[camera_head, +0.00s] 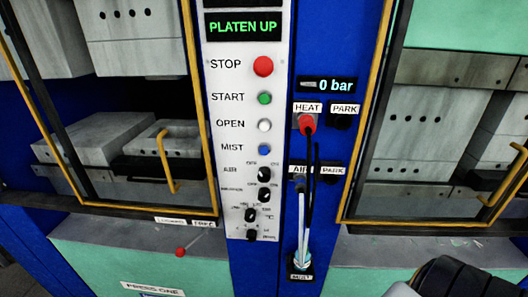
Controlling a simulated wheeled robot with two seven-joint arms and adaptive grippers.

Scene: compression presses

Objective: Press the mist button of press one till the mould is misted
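The mist button (264,149) is a small blue round button beside the word MIST on the white control panel (228,165). It is the lowest of a column of buttons, and nothing covers it. Press one (130,254) is the machine on the left, with a PRESS ONE label on its green lower front. Its mould (169,143) is grey blocks behind a yellow-edged guard, with one block apart at the right; I cannot tell whether it is wet. A dark part of my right arm shows at the bottom right. Neither gripper's fingers are in view.
Above the mist button are the white open (264,125), green start (264,98) and red stop (263,66) buttons; black knobs (264,174) are below. The display (243,27) reads PLATEN UP. Hoses (311,190) hang just right of the panel. Another press (412,120) stands right.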

